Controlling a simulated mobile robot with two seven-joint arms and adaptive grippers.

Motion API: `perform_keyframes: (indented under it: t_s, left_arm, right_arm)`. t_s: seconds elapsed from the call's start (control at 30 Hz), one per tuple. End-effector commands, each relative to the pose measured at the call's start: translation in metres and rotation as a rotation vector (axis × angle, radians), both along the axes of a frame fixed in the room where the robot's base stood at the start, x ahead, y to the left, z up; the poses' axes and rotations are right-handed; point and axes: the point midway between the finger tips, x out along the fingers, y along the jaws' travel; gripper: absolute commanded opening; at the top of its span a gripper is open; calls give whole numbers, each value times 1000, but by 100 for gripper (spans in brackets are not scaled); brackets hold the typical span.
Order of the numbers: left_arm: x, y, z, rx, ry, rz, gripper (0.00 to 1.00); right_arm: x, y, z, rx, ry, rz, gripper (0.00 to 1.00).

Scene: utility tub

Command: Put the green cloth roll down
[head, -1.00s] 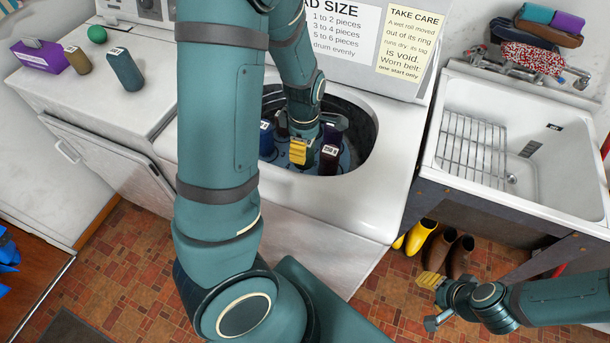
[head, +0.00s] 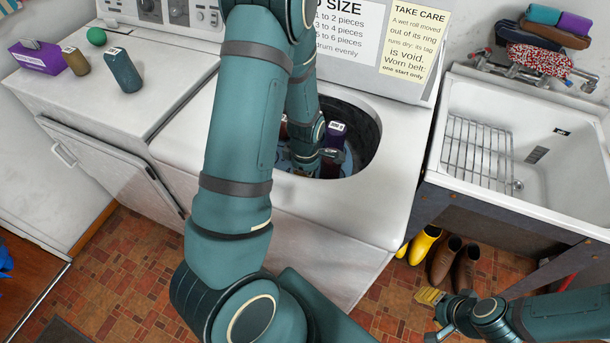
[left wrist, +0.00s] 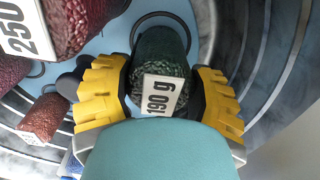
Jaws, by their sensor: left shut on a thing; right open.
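The green cloth roll (left wrist: 160,55) with a "190 g" tag is between the yellow fingers of my left gripper (left wrist: 160,88) in the left wrist view. The gripper is shut on it, inside the washer tub (head: 362,150). A dark ring (left wrist: 172,17) on the blue tub floor shows around the roll's far end; I cannot tell whether the roll touches the floor. In the head view my own arm hides the roll and left fingers. My right gripper (head: 430,296) is open and empty, low over the tiled floor.
A dark red roll tagged "250" (left wrist: 70,22) and a smaller reddish roll (left wrist: 43,117) stand nearby in the tub. A purple roll (head: 335,142) shows beside my left wrist. The ribbed tub wall (left wrist: 275,60) curves close on the right. A sink (head: 545,125) stands right of the washer.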

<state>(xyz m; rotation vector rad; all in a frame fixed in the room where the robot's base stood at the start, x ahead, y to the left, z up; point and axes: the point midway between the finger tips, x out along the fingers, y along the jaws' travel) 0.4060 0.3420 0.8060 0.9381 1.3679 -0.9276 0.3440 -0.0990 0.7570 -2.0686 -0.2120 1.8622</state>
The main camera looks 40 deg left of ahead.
Motion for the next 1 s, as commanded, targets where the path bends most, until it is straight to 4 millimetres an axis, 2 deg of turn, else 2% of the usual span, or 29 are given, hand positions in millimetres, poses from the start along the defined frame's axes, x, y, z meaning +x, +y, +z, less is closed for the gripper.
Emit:
perform_keyframes:
  t_s: [0.2,0.23,0.27,0.67,0.77,1.0]
  left_arm:
    - [0,0,-3,0,0,1,15]
    - [0,0,-2,0,0,1,72]
    - [0,0,-2,0,0,1,78]
    - [0,0,4,0,-1,0,78]
    - [1,0,16,1,-2,0,78]
    - [1,-1,67,0,-5,-1,78]
  right_arm:
    - [0,0,-2,0,-1,0,47]
    - [0,0,-2,0,-1,0,47]
    - [0,0,-2,0,-1,0,47]
    - [0,0,2,0,0,0,47]
    - [1,0,6,0,-2,-2,47]
    - [4,-1,21,-2,-11,-8,47]
